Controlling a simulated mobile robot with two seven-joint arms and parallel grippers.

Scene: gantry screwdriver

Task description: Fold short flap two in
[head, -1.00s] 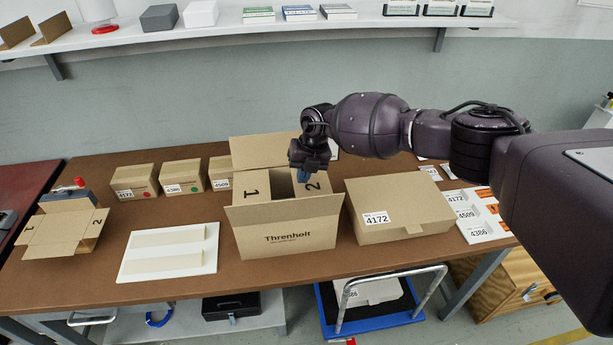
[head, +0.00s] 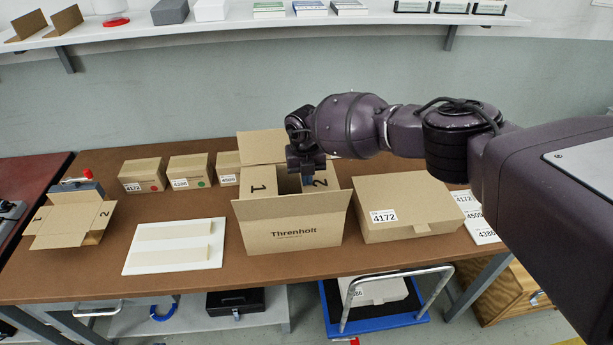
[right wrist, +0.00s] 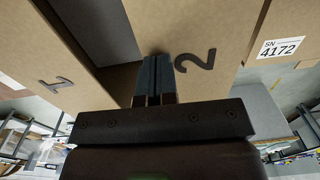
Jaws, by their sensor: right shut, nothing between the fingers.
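The open brown Threnholt carton (head: 290,236) stands on the bench. Its short flap one (head: 258,184) lies inward on the left. Short flap two (head: 321,182), marked 2, is at the right and leans inward, with a dark gap between the two. The rear long flap (head: 262,146) stands up. My right gripper (head: 307,178) is over the carton's right part. In the right wrist view its shut, empty fingers (right wrist: 155,75) are at flap two (right wrist: 215,40), beside the 2; I cannot tell whether they touch. My left gripper is not in view.
A closed carton labelled 4172 (head: 405,205) stands close on the right. A white board with two strips (head: 175,263) lies left. Another open carton (head: 70,224) stands farther left. Small boxes (head: 143,175) line the back, below a shelf (head: 235,24).

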